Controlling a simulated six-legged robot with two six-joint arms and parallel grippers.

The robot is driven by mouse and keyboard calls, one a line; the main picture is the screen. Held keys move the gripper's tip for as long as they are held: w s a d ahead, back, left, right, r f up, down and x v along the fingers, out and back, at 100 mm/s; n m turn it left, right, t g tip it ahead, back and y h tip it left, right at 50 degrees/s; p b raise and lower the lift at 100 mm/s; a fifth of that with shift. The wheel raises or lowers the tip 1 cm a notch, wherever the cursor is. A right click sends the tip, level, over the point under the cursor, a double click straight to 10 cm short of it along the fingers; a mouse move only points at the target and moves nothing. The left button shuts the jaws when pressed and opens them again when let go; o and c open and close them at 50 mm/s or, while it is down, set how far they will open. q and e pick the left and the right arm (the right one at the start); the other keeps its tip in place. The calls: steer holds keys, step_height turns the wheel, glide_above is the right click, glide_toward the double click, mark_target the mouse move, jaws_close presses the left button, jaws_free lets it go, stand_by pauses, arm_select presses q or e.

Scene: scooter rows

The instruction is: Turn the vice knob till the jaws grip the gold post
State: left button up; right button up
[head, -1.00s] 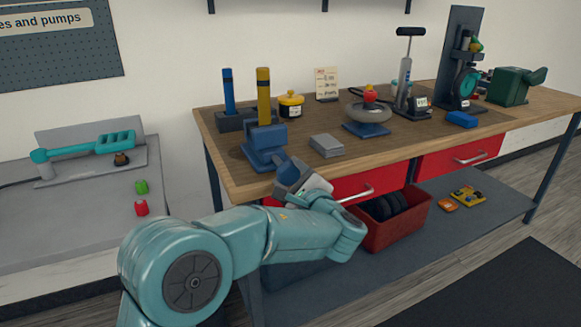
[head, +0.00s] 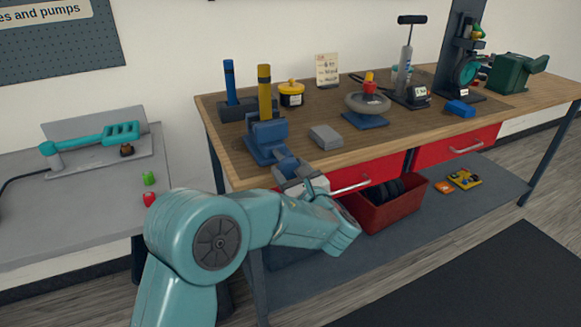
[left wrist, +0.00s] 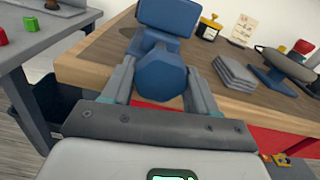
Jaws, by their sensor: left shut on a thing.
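The blue vice (head: 267,141) stands at the near left corner of the wooden workbench. The gold post (head: 264,92) stands upright at the vice's jaws; I cannot tell whether they touch it. The vice knob (left wrist: 160,76) is a blue many-sided knob facing me in the left wrist view. My left gripper (left wrist: 158,88) is shut on the knob, with one finger on each side of it. In the head view my left gripper (head: 297,177) is at the bench's front edge, and the knob is largely hidden. My right gripper is not in view.
A valve wheel (head: 367,104) and a pump (head: 406,68) stand further right. A red bin (head: 388,207) sits on the lower shelf. A grey side table (head: 60,225) is at left.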

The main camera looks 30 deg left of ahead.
arm_select(q)
steer(key=shift+f, duration=0.25)
steer(key=o, duration=1)
steer(key=shift+d, duration=0.1)
steer(key=shift+r, duration=0.1)
steer(key=v, duration=1.6)
steer(key=shift+s+d, duration=0.1)
steer(key=shift+s, duration=0.05)
